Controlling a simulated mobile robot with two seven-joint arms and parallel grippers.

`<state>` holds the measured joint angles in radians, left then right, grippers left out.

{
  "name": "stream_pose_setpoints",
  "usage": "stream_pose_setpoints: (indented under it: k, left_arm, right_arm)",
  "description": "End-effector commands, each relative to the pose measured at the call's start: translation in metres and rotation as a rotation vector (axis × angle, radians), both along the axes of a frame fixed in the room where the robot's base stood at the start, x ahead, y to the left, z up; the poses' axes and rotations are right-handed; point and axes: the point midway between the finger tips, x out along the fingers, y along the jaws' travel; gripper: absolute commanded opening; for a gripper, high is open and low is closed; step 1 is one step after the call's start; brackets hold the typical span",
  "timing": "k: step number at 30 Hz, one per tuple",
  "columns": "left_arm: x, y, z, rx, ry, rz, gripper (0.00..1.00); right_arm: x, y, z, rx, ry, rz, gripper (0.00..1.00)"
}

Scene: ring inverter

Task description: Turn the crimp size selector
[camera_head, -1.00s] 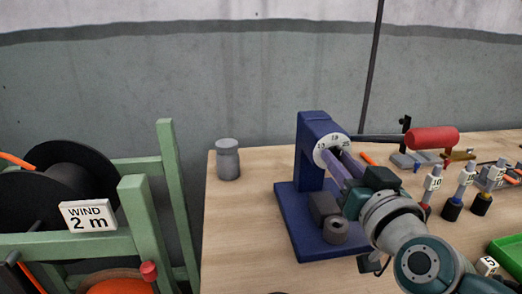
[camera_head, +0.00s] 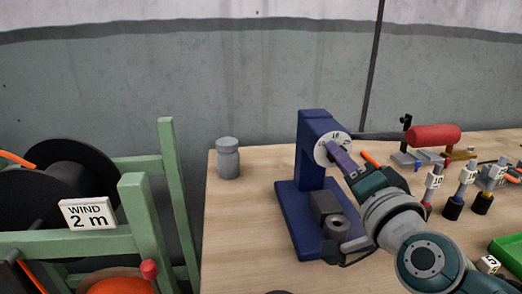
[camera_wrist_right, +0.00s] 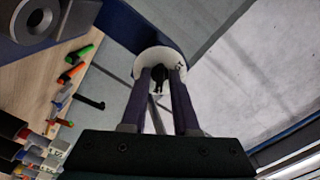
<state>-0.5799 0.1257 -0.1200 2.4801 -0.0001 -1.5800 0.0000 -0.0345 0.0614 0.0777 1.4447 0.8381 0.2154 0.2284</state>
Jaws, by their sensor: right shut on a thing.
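The crimp size selector is a white round dial (camera_head: 324,152) with small numbers on the upper front of a blue crimping press (camera_head: 309,165). My right gripper (camera_head: 340,153) reaches it from the lower right, its purple fingers at the dial face. In the right wrist view the fingers (camera_wrist_right: 161,82) stand either side of a dark knob at the centre of the white dial (camera_wrist_right: 148,58), shut on it. The fingers hide part of the dial, and its numbers are too small to read surely. My left gripper is not in view.
A lever with a red handle (camera_head: 434,136) sticks out right of the press. A grey jar (camera_head: 228,160) stands at the table's left. Several labelled pegs (camera_head: 466,182) and a green tray (camera_head: 508,256) are at the right. A green reel frame (camera_head: 150,230) stands left of the table.

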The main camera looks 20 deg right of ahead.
Motion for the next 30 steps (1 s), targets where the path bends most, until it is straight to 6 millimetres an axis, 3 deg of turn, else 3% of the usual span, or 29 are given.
stream_pose_setpoints:
  k: [21, 22, 25, 30]
  left_arm:
    - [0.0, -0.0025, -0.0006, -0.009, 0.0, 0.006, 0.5]
    - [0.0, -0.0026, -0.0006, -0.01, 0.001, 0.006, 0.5]
    - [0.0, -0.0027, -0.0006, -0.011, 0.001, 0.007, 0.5]
    - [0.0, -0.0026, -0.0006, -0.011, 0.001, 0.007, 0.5]
  right_arm:
    - [0.0001, 0.0001, 0.001, 0.072, -0.02, -0.001, 0.0]
    - [0.0001, 0.0001, 0.001, 0.072, -0.02, -0.001, 0.31]
    - [0.0001, 0.0001, 0.0009, 0.072, -0.019, 0.0, 0.41]
    - [0.0001, 0.0001, 0.0005, 0.071, -0.018, 0.0, 0.41]
